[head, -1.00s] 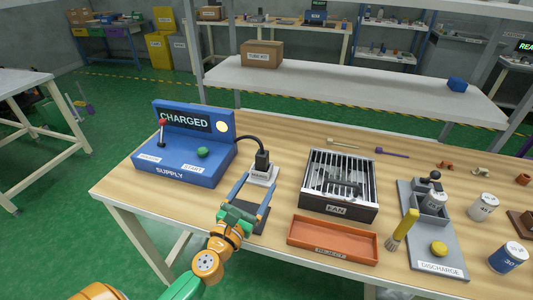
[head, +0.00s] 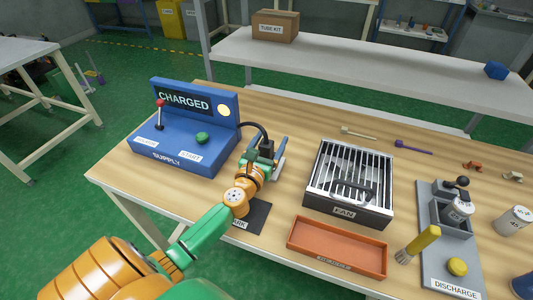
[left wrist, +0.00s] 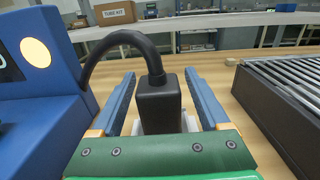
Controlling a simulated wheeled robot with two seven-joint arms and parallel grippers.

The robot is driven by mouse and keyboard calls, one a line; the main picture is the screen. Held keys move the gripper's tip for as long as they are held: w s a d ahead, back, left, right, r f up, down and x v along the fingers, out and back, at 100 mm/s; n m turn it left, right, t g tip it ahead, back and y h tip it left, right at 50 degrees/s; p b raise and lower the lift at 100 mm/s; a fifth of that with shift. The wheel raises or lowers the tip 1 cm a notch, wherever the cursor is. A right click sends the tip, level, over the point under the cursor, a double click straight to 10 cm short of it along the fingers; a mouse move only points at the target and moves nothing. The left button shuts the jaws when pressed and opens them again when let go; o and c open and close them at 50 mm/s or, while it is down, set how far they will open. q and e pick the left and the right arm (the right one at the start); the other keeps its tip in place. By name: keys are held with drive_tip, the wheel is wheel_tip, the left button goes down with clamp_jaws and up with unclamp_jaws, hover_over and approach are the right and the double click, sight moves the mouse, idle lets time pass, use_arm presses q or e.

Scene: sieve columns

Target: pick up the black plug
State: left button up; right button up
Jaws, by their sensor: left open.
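The black plug (left wrist: 158,103) stands upright with a thick black cable running from its top to the blue supply box (left wrist: 38,85). In the head view the plug (head: 267,149) is partly hidden by my left gripper (head: 264,160). The supply box (head: 170,150) shows "CHARGED" there. In the left wrist view my left gripper (left wrist: 158,105) is open, its blue fingers on either side of the plug with gaps between. A pale base shows behind the plug. My right gripper is not in view.
The fan box (head: 350,185) stands to the right of the plug, with an orange tray (head: 336,247) in front of it. A dark mat (head: 255,217) lies under my left arm. The grey discharge board (head: 450,245) is at the right.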

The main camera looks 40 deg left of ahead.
use_arm(q)
clamp_jaws()
